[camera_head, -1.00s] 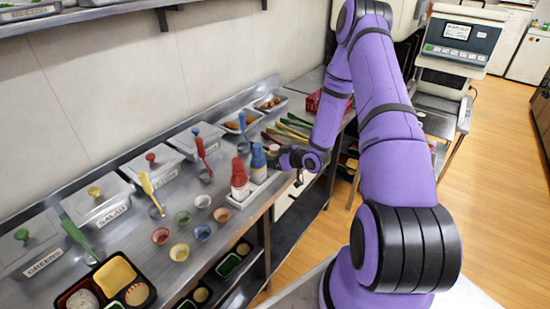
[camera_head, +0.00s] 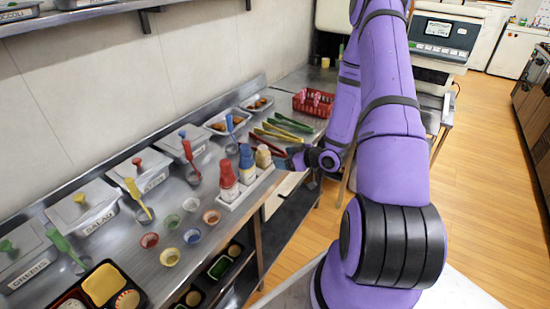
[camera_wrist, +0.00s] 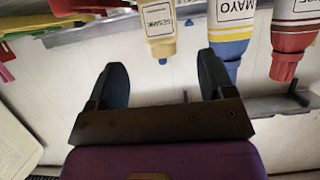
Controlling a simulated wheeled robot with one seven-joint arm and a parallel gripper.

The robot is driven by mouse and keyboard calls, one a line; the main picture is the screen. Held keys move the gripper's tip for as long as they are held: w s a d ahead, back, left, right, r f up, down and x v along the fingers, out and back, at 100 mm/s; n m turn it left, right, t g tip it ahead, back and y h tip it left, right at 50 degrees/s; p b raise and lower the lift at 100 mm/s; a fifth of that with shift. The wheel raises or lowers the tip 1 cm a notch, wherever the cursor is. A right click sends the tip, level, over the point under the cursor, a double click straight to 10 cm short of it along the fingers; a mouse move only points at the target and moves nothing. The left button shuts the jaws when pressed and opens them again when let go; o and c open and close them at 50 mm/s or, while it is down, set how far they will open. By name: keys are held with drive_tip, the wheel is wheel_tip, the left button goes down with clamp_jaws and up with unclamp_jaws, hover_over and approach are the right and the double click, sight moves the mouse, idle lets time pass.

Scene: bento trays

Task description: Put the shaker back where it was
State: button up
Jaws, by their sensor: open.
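The sesame shaker (camera_head: 263,157), cream with a "SESAME" label, stands at the right end of the white holder (camera_head: 238,203), beside the blue mayo bottle (camera_head: 247,166) and the red bottle (camera_head: 229,182). My gripper (camera_head: 284,161) is just right of the shaker, open and empty. In the wrist view the shaker (camera_wrist: 158,25) shows at the top, in front of the gap between the open fingers of my gripper (camera_wrist: 163,76) and apart from them. The mayo bottle (camera_wrist: 231,30) and the red bottle (camera_wrist: 294,35) are right of it there. The shaker's base is out of frame in the wrist view.
Several small cups (camera_head: 193,236) sit in front of the holder. Coloured tongs (camera_head: 280,132) and a red basket (camera_head: 313,102) lie farther back on the steel counter. Lidded containers (camera_head: 110,205) line the wall. The floor (camera_head: 480,190) on the right is clear.

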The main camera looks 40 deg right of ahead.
drive_tip(key=s+a+r+m+g+h, duration=0.15)
drive_tip(key=r+h, duration=0.25)
drive_tip(key=r, duration=0.9)
drive_tip(key=a+r+g+h, duration=0.2)
drive_tip(key=r+g+h, duration=0.1)
drive_tip(key=r, duration=0.9)
drive_tip(key=s+a+r+m+g+y, duration=0.1)
drive_tip(key=s+a+r, duration=0.6)
drive_tip(key=s, duration=0.5)
drive_tip(key=s+a+r+m+g+y, duration=0.1)
drive_tip(key=s+a+r+g, duration=0.1)
drive_tip(key=s+a+r, duration=0.5)
drive_tip(key=s+a, duration=0.1)
drive_tip(key=s, duration=0.4)
drive_tip(key=shift+a+r+m, duration=0.15)
drive_tip(key=shift+m, duration=0.2)
